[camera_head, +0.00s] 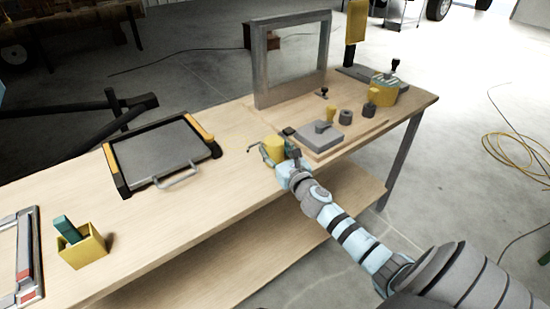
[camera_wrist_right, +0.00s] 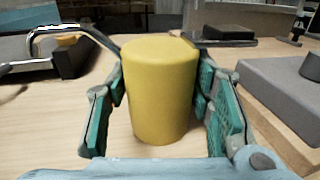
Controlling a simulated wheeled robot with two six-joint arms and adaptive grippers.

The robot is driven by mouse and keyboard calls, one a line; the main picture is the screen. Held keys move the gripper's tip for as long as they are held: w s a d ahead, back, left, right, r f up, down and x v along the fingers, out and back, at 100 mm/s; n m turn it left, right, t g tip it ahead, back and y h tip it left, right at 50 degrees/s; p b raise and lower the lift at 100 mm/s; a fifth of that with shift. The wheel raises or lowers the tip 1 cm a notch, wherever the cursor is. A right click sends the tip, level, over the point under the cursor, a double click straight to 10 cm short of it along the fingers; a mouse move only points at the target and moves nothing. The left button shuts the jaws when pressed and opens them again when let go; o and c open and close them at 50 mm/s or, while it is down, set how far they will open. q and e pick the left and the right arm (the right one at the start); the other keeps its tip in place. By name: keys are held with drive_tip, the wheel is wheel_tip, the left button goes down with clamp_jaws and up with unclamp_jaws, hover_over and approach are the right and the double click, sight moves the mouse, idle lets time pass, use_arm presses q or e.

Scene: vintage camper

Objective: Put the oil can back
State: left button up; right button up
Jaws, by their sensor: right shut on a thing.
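The oil can appears to be the plain yellow cylinder (camera_head: 273,147), upright at the front part of the wooden workbench. My right gripper (camera_head: 276,152) is shut on it, and in the right wrist view the yellow can (camera_wrist_right: 160,90) stands between the two teal finger pads. Its base is at or just above the bench top; I cannot tell if it touches. The grey board (camera_head: 320,133) with grey blocks lies just right of the can. My left gripper is not in view.
A black and yellow case (camera_head: 163,150) with a metal handle lies left of the can. A yellow box (camera_head: 82,247) with a green item sits front left. A grey frame (camera_head: 259,70) stands behind. A yellow and teal object (camera_head: 384,90) sits far right. Bare wood separates case and can.

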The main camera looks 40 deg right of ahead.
drive_tip(key=shift+r, duration=0.2)
drive_tip(key=shift+f, duration=0.25)
drive_tip(key=o, duration=1)
drive_tip(key=shift+w, duration=0.1)
drive_tip(key=o, duration=0.3)
drive_tip(key=shift+o, duration=0.3)
drive_tip(key=shift+r, duration=0.15)
drive_tip(key=shift+s+r, duration=0.1)
drive_tip(key=shift+s, duration=0.1)
drive_tip(key=v, duration=1.1)
drive_tip(key=shift+s+b, duration=0.3)
drive_tip(key=shift+s, duration=0.05)
